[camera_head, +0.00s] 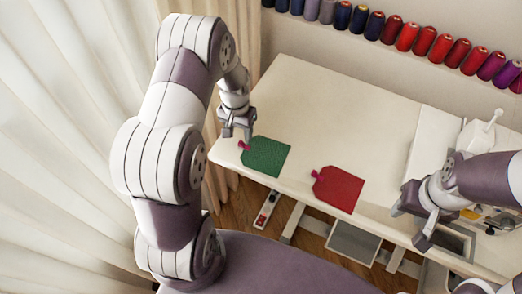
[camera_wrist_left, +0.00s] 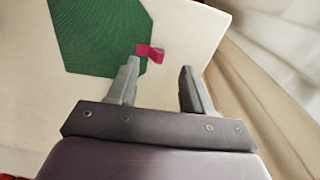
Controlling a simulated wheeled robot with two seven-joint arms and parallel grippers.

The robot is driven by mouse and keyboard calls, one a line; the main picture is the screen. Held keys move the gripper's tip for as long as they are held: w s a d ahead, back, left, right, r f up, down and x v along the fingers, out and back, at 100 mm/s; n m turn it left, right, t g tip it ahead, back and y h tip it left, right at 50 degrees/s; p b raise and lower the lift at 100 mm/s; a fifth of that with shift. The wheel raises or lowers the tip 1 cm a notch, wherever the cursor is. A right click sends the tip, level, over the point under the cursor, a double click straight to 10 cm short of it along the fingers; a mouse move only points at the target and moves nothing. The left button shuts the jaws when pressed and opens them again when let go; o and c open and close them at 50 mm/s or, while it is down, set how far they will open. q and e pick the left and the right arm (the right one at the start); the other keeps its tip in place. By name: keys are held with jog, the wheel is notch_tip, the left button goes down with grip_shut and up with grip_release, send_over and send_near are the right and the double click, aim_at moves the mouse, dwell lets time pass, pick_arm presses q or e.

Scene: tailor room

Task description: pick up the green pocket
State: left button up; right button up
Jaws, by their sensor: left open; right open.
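The green pocket (camera_head: 266,157) lies flat on the cream table at its left end, with a small pink-red tab (camera_head: 243,146) on its left corner. It also shows in the left wrist view (camera_wrist_left: 100,35), with the tab (camera_wrist_left: 150,52) just beyond the fingertips. My left gripper (camera_head: 237,131) is open and empty, close to the tab side of the pocket. In the left wrist view its two fingers (camera_wrist_left: 158,75) are apart, with the tab near the left finger. I cannot tell its exact height above the table. My right gripper (camera_head: 415,220) is open at the table's right side.
A red pocket (camera_head: 338,189) with a pink-red tab lies on the table (camera_head: 330,105) to the right of the green one. A white sewing machine (camera_head: 474,140) stands at the right. Thread spools (camera_head: 407,36) line the back wall. Curtains (camera_head: 60,150) hang at left. The table's middle is clear.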

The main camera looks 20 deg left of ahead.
aim_at(242, 142)
pick_arm(q)
jog(key=f, duration=0.2)
jog(key=shift+s+d+f, duration=0.15)
jog(key=shift+d+f, duration=0.05)
jog(key=shift+f, duration=0.15)
jog(key=shift+d+f, duration=0.25)
jog(key=shift+a, duration=0.1)
jog(key=shift+a+f, duration=0.1)
jog(key=shift+a, duration=0.05)
jog(key=c, duration=0.9)
grip_shut()
